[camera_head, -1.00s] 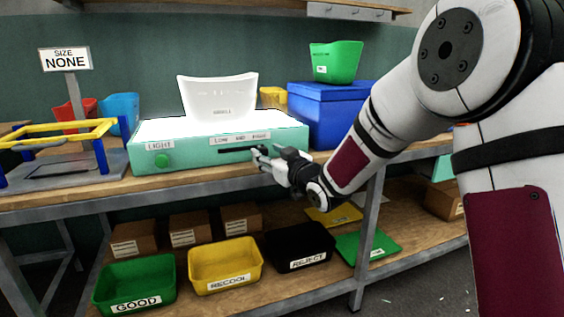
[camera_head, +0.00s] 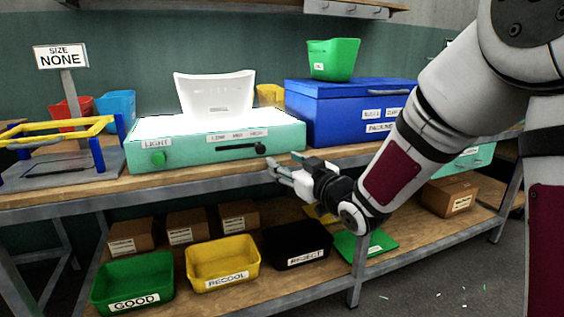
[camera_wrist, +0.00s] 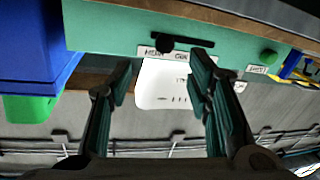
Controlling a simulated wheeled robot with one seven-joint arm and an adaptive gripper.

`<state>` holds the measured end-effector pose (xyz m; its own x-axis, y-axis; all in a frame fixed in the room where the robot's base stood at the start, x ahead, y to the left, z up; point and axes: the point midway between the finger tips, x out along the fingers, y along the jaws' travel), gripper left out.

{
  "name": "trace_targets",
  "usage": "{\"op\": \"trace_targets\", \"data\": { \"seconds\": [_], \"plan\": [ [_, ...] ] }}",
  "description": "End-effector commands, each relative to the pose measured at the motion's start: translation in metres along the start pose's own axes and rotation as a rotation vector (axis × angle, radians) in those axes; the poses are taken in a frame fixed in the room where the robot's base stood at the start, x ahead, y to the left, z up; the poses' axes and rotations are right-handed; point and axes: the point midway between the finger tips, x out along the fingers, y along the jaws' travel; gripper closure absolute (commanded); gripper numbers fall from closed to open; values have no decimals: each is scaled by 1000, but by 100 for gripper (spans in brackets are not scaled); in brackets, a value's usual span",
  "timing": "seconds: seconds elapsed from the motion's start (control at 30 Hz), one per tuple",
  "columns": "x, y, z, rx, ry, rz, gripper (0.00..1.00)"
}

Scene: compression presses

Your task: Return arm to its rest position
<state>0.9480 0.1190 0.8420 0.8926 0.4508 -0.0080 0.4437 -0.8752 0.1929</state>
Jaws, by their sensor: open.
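My gripper (camera_head: 287,167) is in front of the bench edge in the head view, to the right of and below the black slider knob (camera_head: 260,148) on the teal light box (camera_head: 190,157). It is open and holds nothing. In the wrist view, which looks upside down, the two fingers of my gripper (camera_wrist: 163,85) stand apart. The white bin (camera_wrist: 163,86) shows between them, with the teal box front (camera_wrist: 110,30) and its knob (camera_wrist: 165,43) beyond. In the head view the white bin (camera_head: 215,95) stands on the lit top of the box.
The blue case (camera_head: 335,125) with a green bin (camera_head: 333,60) on top stands right of the light box. On the lower shelf are green GOOD (camera_head: 132,282), yellow RECOOL (camera_head: 222,262) and black REJECT (camera_head: 297,243) bins.

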Motion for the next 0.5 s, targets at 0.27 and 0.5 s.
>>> {"op": "trace_targets", "data": {
  "seconds": [0.27, 0.5],
  "plan": [
    [-38, 21, 6, -16, -256, 105, 54],
    [-123, 34, 23, 41, -597, 239, 54]
  ]
}}
